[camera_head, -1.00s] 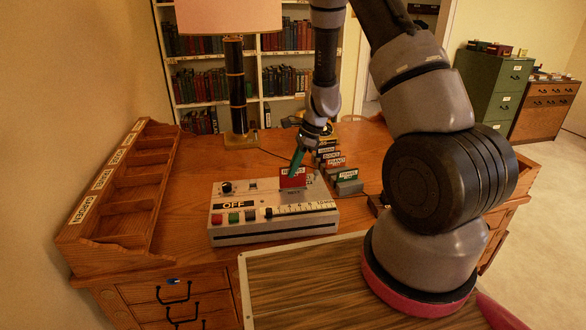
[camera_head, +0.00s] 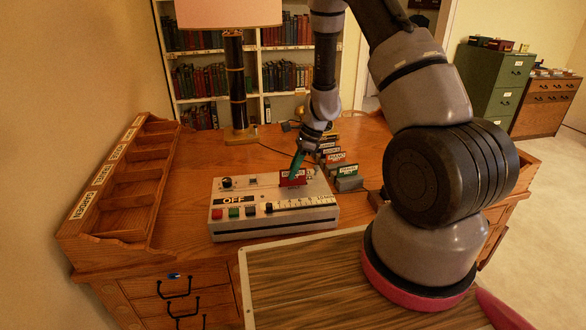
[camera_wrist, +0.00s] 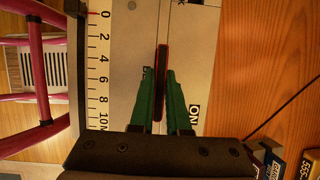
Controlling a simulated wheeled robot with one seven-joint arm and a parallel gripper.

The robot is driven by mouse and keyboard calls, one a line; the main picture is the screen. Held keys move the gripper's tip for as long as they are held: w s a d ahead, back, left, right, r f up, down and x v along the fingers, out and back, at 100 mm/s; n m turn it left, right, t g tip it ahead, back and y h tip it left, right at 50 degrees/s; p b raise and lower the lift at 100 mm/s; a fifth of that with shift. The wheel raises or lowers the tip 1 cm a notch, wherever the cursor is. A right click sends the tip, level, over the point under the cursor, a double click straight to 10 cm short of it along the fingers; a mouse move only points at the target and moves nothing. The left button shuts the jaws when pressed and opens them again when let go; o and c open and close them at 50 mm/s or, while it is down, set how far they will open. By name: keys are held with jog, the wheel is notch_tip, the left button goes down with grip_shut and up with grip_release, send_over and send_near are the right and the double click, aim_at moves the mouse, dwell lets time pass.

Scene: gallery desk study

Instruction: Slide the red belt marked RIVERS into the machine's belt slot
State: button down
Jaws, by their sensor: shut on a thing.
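The red belt (camera_head: 292,180) stands upright at the top of the machine, its white label only partly readable in the head view. Its lower part seems to be in or right at the slot; how deep I cannot tell. My gripper (camera_head: 297,165) has green fingers shut on the belt from above. In the wrist view the belt (camera_wrist: 161,85) shows as a thin dark red edge between the fingers (camera_wrist: 161,95). The machine (camera_head: 275,222) is a pale box with an OFF sign, coloured buttons and a numbered scale.
Several other labelled belts (camera_head: 347,183) stand in a row just right of the machine. A lamp (camera_head: 238,100) stands behind it. An empty wooden compartment rack (camera_head: 120,190) lines the left desk edge. Bare desk lies between rack and machine.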

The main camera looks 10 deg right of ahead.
jog(key=shift+f, duration=1.3)
jog(key=c, duration=0.8)
grip_release()
jog(key=v, duration=1)
jog(key=shift+d+r, duration=0.1)
jog(key=shift+r, duration=0.3)
